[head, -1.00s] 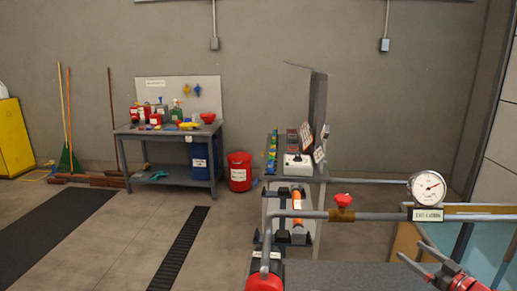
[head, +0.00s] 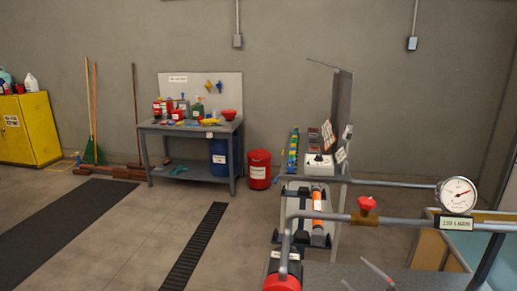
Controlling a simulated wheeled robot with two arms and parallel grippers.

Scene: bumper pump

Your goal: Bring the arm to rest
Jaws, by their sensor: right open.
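My right gripper (head: 353,271) shows only at the bottom edge, right of centre. Its two grey fingers are spread apart with nothing seen between them. The rest of that gripper and its arm is cut off by the frame. It is below the pipe with the red valve handle (head: 367,204) and right of a red part (head: 282,282) at the pipe's lower end. My left gripper is not in view.
A round gauge (head: 457,195) stands on the pipe at the right. A cart with a white box (head: 319,164) is behind the pipe. A workbench (head: 188,128), a red bin (head: 259,169) and a yellow cabinet (head: 38,127) stand by the wall. The left floor is open.

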